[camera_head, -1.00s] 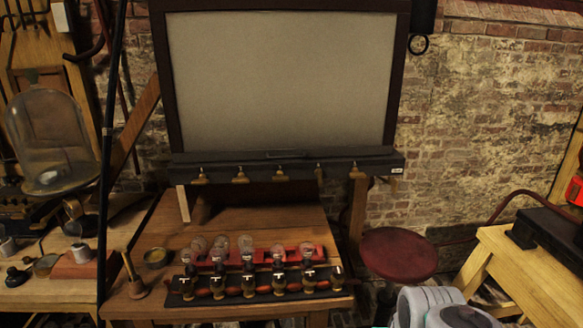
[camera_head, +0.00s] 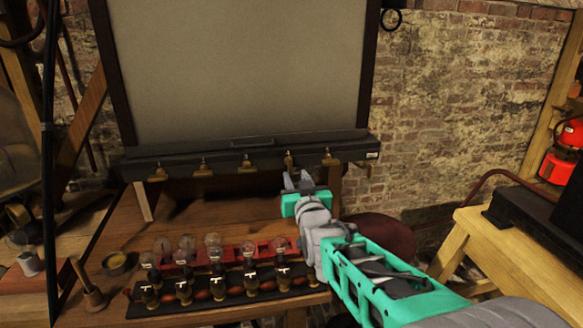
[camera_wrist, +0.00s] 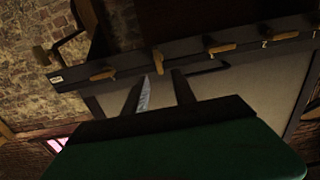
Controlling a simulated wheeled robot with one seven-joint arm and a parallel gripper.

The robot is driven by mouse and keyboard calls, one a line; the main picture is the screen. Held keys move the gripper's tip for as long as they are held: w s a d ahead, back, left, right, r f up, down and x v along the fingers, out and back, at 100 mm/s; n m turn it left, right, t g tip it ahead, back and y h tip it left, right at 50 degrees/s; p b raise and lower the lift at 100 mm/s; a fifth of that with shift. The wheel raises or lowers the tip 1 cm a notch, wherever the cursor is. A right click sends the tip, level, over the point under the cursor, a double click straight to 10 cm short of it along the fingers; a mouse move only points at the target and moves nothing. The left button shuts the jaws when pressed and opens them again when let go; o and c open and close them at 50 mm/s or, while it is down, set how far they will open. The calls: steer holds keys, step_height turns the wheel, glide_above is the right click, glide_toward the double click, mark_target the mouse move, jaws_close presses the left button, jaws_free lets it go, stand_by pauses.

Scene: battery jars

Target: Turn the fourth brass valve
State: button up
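Several small brass valves hang in a row along a black bar (camera_head: 222,158) under a large pale panel. The fourth valve from the left (camera_head: 289,160) is just above my gripper (camera_head: 299,183) in the head view. My gripper is open, with its two fingers pointing up toward the bar. The wrist view looks turned over, with the bar's labelled right end at left. There the fourth valve (camera_wrist: 158,62) lies just beyond and between the fingertips (camera_wrist: 158,80). I see no clear contact. The fifth valve (camera_head: 330,158) is to its right.
Below on the wooden table (camera_head: 225,212) stands a rack of glass bulbs and battery jars (camera_head: 215,285). A round dark red stool (camera_head: 385,235) is behind my arm. A yellow wooden bench (camera_head: 480,235) with a black box stands at right.

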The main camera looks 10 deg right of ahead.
mark_target(291, 164)
steer(key=w+p, duration=0.1)
steer(key=w, duration=0.6)
steer(key=shift+w+d+r+p, duration=0.1)
steer(key=shift+w+r+p, duration=0.05)
steer(key=shift+w+p, duration=0.2)
jaws_close()
